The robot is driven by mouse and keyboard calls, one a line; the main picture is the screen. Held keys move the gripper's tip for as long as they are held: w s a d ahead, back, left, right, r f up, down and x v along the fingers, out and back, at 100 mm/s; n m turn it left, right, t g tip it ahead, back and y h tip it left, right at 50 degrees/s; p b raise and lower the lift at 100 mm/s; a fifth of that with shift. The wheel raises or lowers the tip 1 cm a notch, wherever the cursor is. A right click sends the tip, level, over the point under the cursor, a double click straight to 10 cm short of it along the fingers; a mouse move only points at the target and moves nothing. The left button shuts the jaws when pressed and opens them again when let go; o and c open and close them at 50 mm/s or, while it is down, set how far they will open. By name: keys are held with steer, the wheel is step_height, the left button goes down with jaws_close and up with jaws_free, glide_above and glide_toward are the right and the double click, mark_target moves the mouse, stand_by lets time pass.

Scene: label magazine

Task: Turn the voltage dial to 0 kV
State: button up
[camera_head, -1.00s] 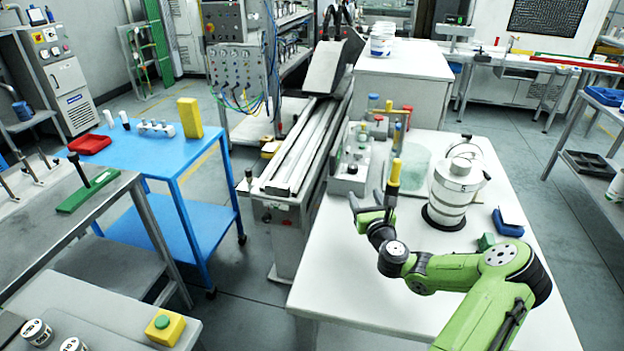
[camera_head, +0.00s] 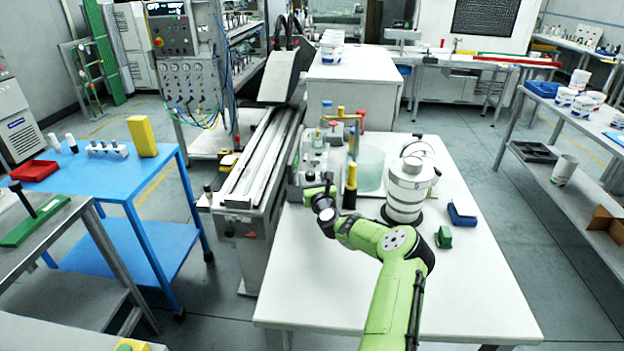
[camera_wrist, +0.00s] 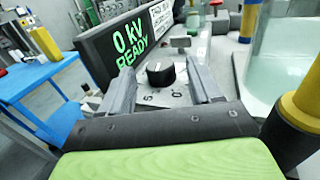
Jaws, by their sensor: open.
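The voltage dial (camera_wrist: 160,73) is a black round knob with a light mark, on a pale plate with printed numbers, in the wrist view. The display (camera_wrist: 129,47) beside it reads "0 kV READY" in green. My gripper (camera_wrist: 162,88) is open, with one grey finger on each side of the dial. I cannot tell whether either finger touches it. In the head view my gripper (camera_head: 321,190) is at the grey unit (camera_head: 293,180) on the white table, and the dial is not discernible there.
A yellow-and-black post (camera_head: 350,185) stands close to the right of my gripper. A glassy greenish container (camera_head: 371,168) and a white ribbed insulator-like body (camera_head: 407,190) stand further right. The front of the white table (camera_head: 300,290) is clear.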

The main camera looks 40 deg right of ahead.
steer(key=shift+w+d, duration=0.25)
steer(key=shift+w, duration=0.1)
steer(key=c, duration=1)
steer(key=shift+s+d+n+t+y+b, duration=0.15)
steer(key=shift+n+t+y+b, duration=0.3)
steer(key=shift+y, duration=0.25)
steer(key=shift+d+n+t+y+b, duration=0.15)
steer(key=shift+n+t+y+b, duration=0.15)
steer(key=shift+n+y, duration=0.35)
steer(key=shift+n+t+y+b, duration=0.3)
steer(key=shift+n+y, duration=0.1)
steer(key=shift+y, duration=0.45)
steer(key=o, duration=1)
